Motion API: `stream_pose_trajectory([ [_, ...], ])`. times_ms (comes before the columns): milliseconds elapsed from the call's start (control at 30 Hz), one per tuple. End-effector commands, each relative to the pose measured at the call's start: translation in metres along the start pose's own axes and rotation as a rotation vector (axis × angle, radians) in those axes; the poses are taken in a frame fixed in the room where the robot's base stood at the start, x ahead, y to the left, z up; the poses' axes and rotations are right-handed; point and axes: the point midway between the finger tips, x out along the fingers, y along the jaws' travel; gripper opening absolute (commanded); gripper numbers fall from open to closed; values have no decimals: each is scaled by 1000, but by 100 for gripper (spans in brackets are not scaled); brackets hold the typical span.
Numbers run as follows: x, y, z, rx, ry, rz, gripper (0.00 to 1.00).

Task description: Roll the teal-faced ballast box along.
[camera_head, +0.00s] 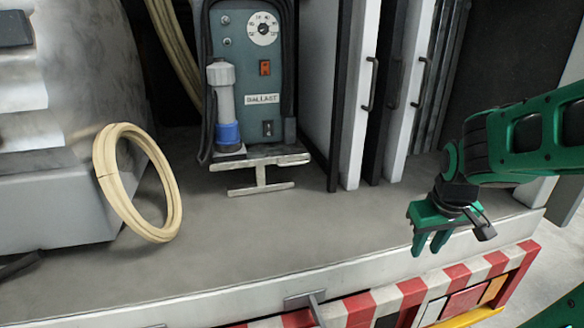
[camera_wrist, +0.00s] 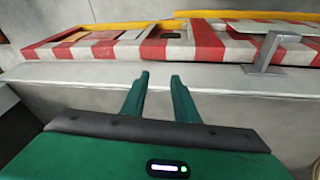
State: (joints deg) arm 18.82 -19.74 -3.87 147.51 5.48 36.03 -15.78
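The teal-faced ballast box (camera_head: 262,75) stands upright on the grey truck bed, at the upper middle of the head view. Its face has a dial, an orange switch and a ballast label. Black cable runs along its sides, and a grey metal foot sticks out below. My gripper (camera_head: 430,246) is at the right of the head view, well apart from the box, over the bed's front edge. In the wrist view its two green fingers (camera_wrist: 158,98) are apart with nothing between them. The box is not in the wrist view.
A cream cable coil (camera_head: 172,205) leans at the left beside a grey case. A grey and blue connector (camera_head: 225,105) stands before the box. White panels with handles (camera_head: 363,95) stand right of it. A red-and-white striped board (camera_head: 410,290) hangs below the bed edge. The bed's middle is clear.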

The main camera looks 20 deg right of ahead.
Motion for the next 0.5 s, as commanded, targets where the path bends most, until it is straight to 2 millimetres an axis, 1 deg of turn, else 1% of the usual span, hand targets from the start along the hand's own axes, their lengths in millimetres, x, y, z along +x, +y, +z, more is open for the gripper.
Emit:
stream_pose_trajectory([
  [33,10,-8,-22,-96,53,19,27],
  [67,15,-11,-36,-153,91,36,27],
  [100,20,-16,-54,-228,142,61,27],
  [167,27,-24,-81,-339,219,102,27],
  [200,30,-30,-98,-414,268,132,27],
  [267,33,-43,-124,-529,346,179,27],
  [300,34,-53,-140,-606,398,211,27],
  [367,33,-70,-163,-723,477,263,27],
  [400,32,-83,-177,-802,531,301,27],
  [467,27,-105,-197,-918,613,359,27],
  [500,24,-120,-208,-991,666,398,27],
])
